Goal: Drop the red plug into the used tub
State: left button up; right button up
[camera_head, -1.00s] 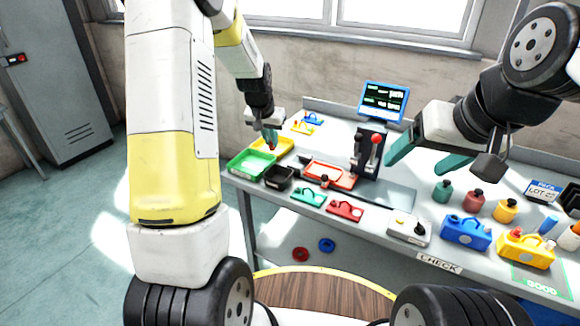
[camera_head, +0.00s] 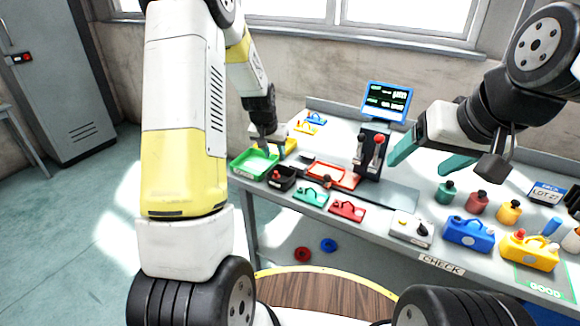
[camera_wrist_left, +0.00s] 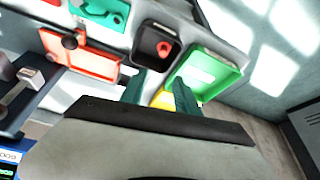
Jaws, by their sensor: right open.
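The red plug (camera_head: 277,174) lies inside the small black tub (camera_head: 286,184) at the left end of the bench. In the left wrist view the plug (camera_wrist_left: 164,48) is clearly inside the black tub's walls (camera_wrist_left: 140,38). I see no readable label on this tub. My left gripper (camera_head: 266,151) is above the green tray (camera_head: 242,168), just behind the black tub. My right gripper (camera_head: 430,160) is open and empty above the right part of the bench.
Green (camera_head: 311,196) and red (camera_head: 347,210) handled parts lie along the front edge. A black lever stand (camera_head: 371,155) stands mid-bench.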

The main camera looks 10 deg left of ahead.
pick_arm(q)
jog(key=v, duration=0.7)
jog(key=shift+r, duration=0.35)
jog(key=shift+s, duration=0.15)
jog(key=s+d+r+t, duration=0.1)
jog(key=s+d+r, duration=0.2)
jog(key=s+r, duration=1)
jog(key=s+d+r+n+h, duration=0.1)
jog(key=s+d+r, duration=0.1)
jog(key=s, duration=1.4)
jog(key=shift+s+r+t+h, duration=0.3)
jog(key=shift+r+t, duration=0.1)
jog(key=shift+r, duration=0.05)
jog(key=shift+d, duration=0.25)
